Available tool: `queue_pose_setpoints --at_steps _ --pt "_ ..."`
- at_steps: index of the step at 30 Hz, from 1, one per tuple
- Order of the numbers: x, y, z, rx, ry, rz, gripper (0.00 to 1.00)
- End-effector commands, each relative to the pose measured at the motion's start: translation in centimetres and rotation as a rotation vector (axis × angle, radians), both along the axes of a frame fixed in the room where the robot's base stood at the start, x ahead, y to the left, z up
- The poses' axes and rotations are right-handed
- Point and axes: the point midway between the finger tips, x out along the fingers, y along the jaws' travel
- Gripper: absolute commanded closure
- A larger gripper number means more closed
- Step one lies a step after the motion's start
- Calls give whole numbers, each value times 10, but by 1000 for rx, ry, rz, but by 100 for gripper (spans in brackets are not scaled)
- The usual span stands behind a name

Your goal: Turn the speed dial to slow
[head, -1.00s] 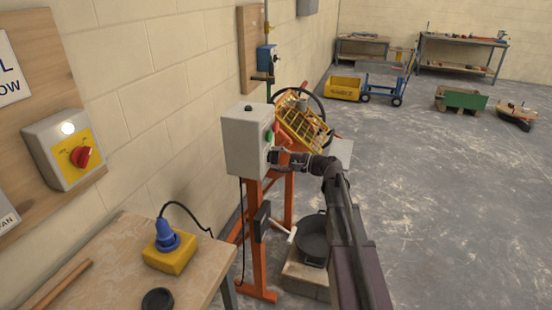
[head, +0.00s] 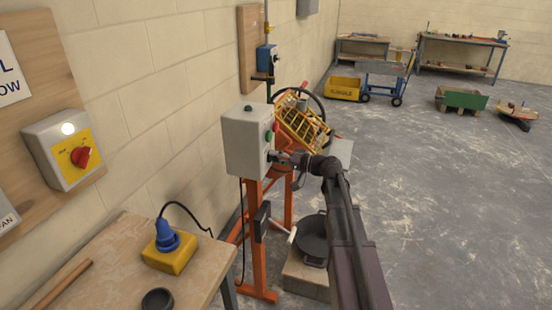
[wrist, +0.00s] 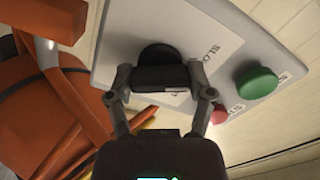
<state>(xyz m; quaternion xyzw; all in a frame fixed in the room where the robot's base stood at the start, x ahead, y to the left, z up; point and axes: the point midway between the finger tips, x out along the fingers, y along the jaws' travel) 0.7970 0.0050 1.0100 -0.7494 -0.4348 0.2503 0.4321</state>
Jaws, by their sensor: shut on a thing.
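The black speed dial (wrist: 158,54) sits on the white label plate of the grey control box (head: 240,145). My gripper (wrist: 160,76) has one finger on each side of the dial and is shut on it. Part of the word "SLOW" is readable on the plate to the right of the dial in the wrist view. The dial's pointer mark cannot be made out. In the head view my gripper (head: 278,157) is at the right face of the box and hides the dial.
A green button (wrist: 257,83) and a red button (wrist: 218,113) stick out close to my right finger. The orange mixer frame (head: 256,240) and a black bucket (head: 313,240) are below. The open floor lies right.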

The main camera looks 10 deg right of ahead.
Motion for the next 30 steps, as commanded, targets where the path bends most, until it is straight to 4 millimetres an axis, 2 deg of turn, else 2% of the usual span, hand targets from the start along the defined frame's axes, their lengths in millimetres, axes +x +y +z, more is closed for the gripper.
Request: queue_pose_setpoints --at_steps 7,21,22,24,30 --pt "1 1 1 -40 -76 -1 79" --pt "2 1 1 -49 -91 -1 79" --pt "2 1 1 -48 -91 -2 23" --pt "1 1 1 -48 -90 -1 2" --pt "1 0 0 -49 -88 0 0"
